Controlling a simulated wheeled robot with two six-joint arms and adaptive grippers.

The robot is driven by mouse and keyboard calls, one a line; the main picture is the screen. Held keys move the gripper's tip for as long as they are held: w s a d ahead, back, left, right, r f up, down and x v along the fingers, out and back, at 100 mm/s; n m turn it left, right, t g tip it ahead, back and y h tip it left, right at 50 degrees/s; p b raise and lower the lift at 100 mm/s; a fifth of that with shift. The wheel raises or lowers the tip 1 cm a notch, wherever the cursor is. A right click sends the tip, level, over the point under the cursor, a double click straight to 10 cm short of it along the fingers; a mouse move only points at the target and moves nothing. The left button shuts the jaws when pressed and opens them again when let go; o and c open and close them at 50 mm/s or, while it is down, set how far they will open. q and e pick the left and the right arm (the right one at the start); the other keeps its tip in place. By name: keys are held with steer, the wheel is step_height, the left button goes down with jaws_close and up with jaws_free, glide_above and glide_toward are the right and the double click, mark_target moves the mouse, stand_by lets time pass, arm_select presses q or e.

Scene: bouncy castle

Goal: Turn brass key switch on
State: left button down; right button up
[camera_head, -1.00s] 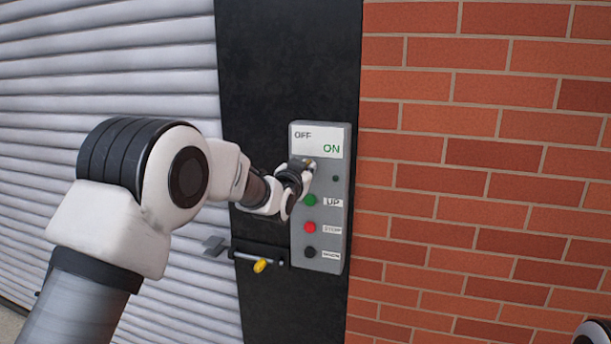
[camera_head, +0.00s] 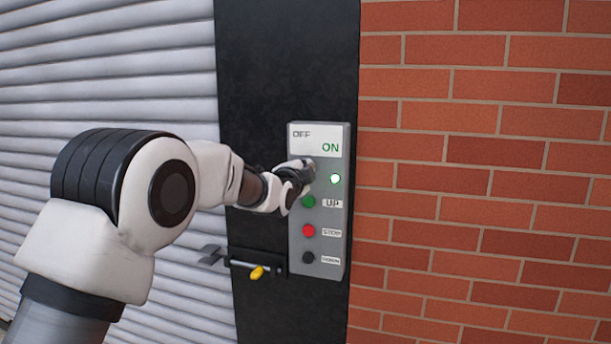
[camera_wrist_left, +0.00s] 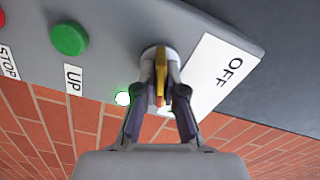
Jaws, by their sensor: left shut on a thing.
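The grey control box (camera_head: 335,262) is mounted on the black panel, with an OFF/ON label (camera_head: 316,141) at its top. My left gripper (camera_head: 308,170) is at the box just below that label and hides the key switch in the head view. In the left wrist view, my left gripper (camera_wrist_left: 160,98) is shut on the brass key (camera_wrist_left: 161,75), which sits in a round silver switch collar (camera_wrist_left: 150,55). A small indicator light (camera_head: 335,178) right of the gripper glows whitish green, and it also shows in the left wrist view (camera_wrist_left: 123,98).
A green UP button (camera_head: 308,201), red STOP button (camera_head: 308,230) and black DOWN button (camera_head: 308,257) sit below the gripper. A grey shutter (camera_head: 120,60) and brick wall (camera_head: 480,150) flank the panel.

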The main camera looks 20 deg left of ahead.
arm_select(q)
steer(key=shift+f+m+b, duration=0.1)
steer(key=shift+m+b, duration=0.55)
steer(key=shift+m, duration=1.25)
steer(key=c, duration=1.3)
jaws_free()
steer(key=shift+o, duration=0.2)
steer(key=s, duration=1.2)
steer(key=shift+f, duration=0.1)
